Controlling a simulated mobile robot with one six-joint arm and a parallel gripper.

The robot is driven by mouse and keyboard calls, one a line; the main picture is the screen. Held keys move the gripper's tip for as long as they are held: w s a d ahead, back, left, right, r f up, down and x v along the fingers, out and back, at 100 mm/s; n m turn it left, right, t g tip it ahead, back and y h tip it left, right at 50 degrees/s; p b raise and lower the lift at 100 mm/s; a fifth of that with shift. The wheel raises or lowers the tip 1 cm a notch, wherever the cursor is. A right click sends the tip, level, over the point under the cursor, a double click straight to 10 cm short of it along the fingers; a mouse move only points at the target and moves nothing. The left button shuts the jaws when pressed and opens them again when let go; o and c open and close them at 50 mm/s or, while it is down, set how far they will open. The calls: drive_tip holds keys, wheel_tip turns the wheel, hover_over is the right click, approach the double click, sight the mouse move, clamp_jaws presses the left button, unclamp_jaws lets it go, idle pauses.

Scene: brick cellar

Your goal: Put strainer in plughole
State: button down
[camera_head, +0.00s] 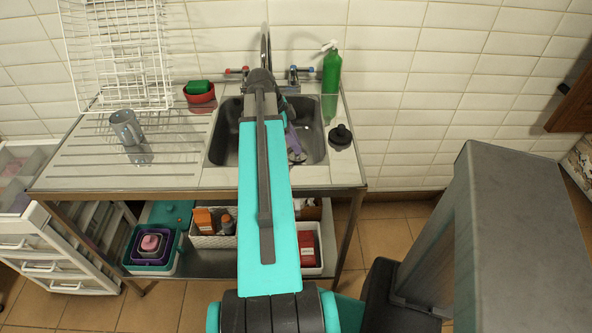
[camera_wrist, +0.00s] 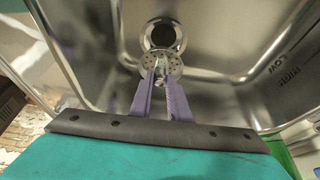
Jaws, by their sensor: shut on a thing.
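The strainer (camera_wrist: 160,65) is a small round metal disc with holes and a central knob. My gripper (camera_wrist: 161,84) has purple fingers and is shut on the strainer's knob, inside the metal sink. The plughole (camera_wrist: 163,36) is a dark round opening with a shiny rim in the sink floor, just beyond the strainer in the wrist view. The strainer overlaps the near edge of the plughole in that view; I cannot tell its height above it.
A black plunger (camera_head: 340,136) and a green spray bottle (camera_head: 331,72) stand right of the sink. A red bowl with a green sponge (camera_head: 199,91), a grey mug (camera_head: 126,127) and a white dish rack (camera_head: 118,50) are on the left. The tap (camera_head: 265,45) rises behind the sink.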

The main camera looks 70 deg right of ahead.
sight(293, 153)
drive_tip(key=shift+f+p, duration=0.45)
drive_tip(key=shift+f, duration=2.45)
drive_tip(key=shift+f+p, duration=0.3)
drive_tip(key=shift+f, duration=1.55)
drive_tip(key=shift+f, duration=0.15)
drive_tip(key=c, duration=1.7)
unclamp_jaws()
drive_tip(key=shift+o, duration=0.2)
drive_tip(key=shift+r, duration=0.25)
drive_tip(key=b+v, duration=0.2)
drive_tip(key=v, duration=0.9)
drive_tip(key=shift+w+r, duration=0.2)
drive_tip(key=shift+r, duration=0.15)
drive_tip(key=shift+a+r, duration=0.1)
